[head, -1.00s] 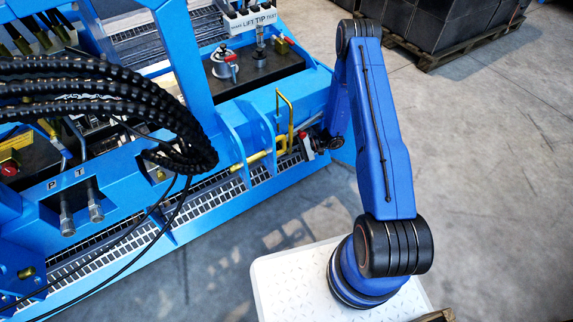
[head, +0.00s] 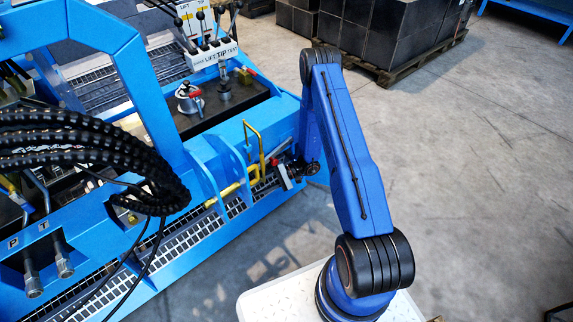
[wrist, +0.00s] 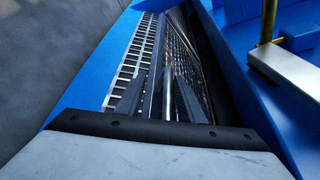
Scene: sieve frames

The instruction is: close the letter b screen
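No letter B can be read in either view, so I cannot tell which panel is the letter b screen. In the wrist view, a dark mesh panel (wrist: 187,62) lies lengthwise in the blue frame, beside a pale slotted strip (wrist: 132,62). My gripper (wrist: 163,80) points along this channel. Its two dark fingers look apart, with a thin silver rod showing between them; I cannot tell whether they touch it. In the head view my gripper (head: 287,176) is low beside the blue machine's side, right of a yellow bent handle (head: 252,150), its fingers hardly visible.
Black hoses (head: 90,150) hang over the blue machine at left. A lever block (head: 212,52) marked LIFT TIP TEST stands at the back. Black crates (head: 375,30) sit on a pallet behind. Grey floor (head: 470,170) is clear at right.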

